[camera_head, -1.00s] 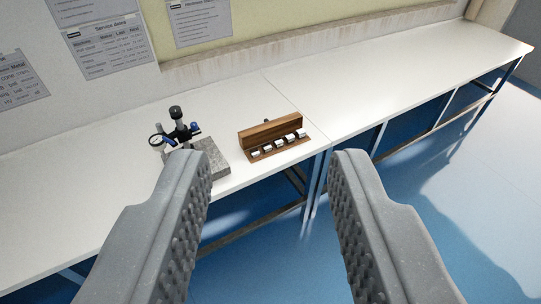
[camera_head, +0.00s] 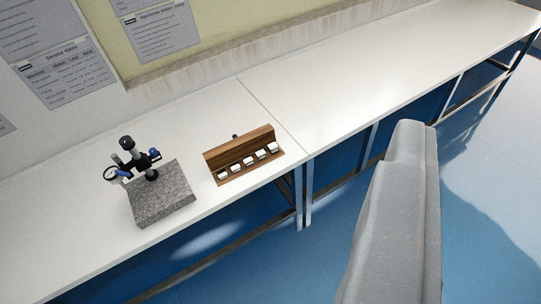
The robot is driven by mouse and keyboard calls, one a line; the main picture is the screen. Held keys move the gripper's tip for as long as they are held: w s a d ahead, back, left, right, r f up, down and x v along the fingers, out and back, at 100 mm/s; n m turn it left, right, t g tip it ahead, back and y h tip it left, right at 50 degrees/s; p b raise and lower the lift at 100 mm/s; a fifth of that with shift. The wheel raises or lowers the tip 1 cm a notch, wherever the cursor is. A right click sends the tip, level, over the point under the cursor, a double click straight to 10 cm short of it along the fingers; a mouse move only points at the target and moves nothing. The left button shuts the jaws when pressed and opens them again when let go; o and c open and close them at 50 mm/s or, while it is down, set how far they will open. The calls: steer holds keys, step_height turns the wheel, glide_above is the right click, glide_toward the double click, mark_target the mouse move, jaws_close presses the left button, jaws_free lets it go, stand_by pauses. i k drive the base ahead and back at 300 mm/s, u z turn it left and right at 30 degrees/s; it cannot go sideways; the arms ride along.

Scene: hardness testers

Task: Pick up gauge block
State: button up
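Several small pale metal gauge blocks (camera_head: 248,160) sit in a row along the front of a wooden holder (camera_head: 238,143). The holder has a raised back and stands near the front edge of the white bench. Which block the task means cannot be told. My gripper (camera_head: 408,190) shows as one grey finger at the right of the view, in front of the bench and to the right of the holder. The other finger does not show, so its opening cannot be judged. No block is seen in it.
A dial gauge stand (camera_head: 130,152) on a speckled granite base (camera_head: 163,196) stands left of the holder. The white bench (camera_head: 350,85) is bare to the right. A wall with posted papers is behind, and blue floor lies in front.

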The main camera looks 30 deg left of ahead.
mark_target(235, 167)
steer(key=u, duration=0.1)
steer(key=i, duration=1)
steer(key=u, duration=0.65)
